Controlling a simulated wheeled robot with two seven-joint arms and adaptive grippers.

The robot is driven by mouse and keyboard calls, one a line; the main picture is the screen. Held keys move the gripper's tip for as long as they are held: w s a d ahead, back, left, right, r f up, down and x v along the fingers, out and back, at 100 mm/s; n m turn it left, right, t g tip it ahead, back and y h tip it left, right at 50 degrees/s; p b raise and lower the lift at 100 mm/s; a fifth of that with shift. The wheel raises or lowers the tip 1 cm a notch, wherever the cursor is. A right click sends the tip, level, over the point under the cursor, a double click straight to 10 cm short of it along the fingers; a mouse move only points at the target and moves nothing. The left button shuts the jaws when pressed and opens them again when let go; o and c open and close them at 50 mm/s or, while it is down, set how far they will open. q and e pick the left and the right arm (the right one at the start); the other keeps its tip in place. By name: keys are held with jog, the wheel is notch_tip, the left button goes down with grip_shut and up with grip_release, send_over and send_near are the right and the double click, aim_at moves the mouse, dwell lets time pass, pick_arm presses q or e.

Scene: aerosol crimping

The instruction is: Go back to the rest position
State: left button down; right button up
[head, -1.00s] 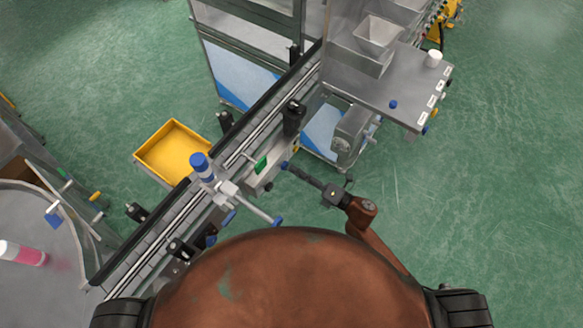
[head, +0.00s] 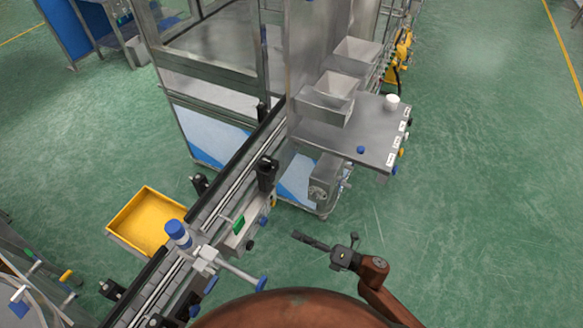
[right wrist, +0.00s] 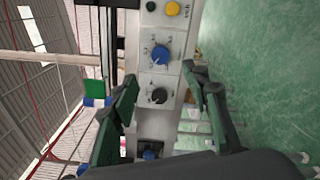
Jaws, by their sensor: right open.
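My right gripper (head: 299,238) is in the lower middle of the head view, just right of the control box (head: 240,232) on the conveyor's side. A small gap shows between the fingertips and the box. In the right wrist view the two dark green fingers (right wrist: 160,82) are spread apart with nothing between them. Beyond them is the box's face with a blue knob (right wrist: 161,54) and a black knob (right wrist: 158,96). My left gripper is not in view.
The conveyor (head: 215,215) runs diagonally into a steel machine (head: 230,60). A blue-capped post (head: 178,232) stands over it. A yellow tray (head: 146,222) lies left. Green floor (head: 480,220) is clear on the right.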

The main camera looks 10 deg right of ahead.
jog(key=w+d+f+m+t+h, duration=0.1)
jog(key=w+d+f+m+h, duration=0.1)
jog(key=d+f+m+h, duration=0.5)
jog(key=w+d+f+m+t, duration=0.1)
jog(key=d+f+m, duration=0.35)
jog(key=f, duration=0.65)
jog(key=s+d+f+m+g+h, duration=0.1)
jog(key=s+d+f+m+h, duration=0.2)
jog(key=f, duration=0.4)
jog(key=s+d+f+m+g+h, duration=0.1)
jog(key=s+d+f+m+h, duration=0.15)
jog(key=d+f+m, duration=0.35)
jog(key=s+d+f+m+g, duration=0.2)
jog(key=s+d+f, duration=0.1)
jog(key=s+f, duration=0.65)
jog(key=s+f+m+g+h, duration=0.1)
jog(key=s+f+m+g, duration=0.2)
jog(key=s+f, duration=0.4)
jog(key=s+f+m+g+h, duration=0.1)
jog(key=s+f+m+g, duration=0.3)
jog(key=s, duration=1.8)
notch_tip(320, 180, down, 3)
jog(key=shift+f+m, duration=0.2)
jog(key=shift+m, duration=0.65)
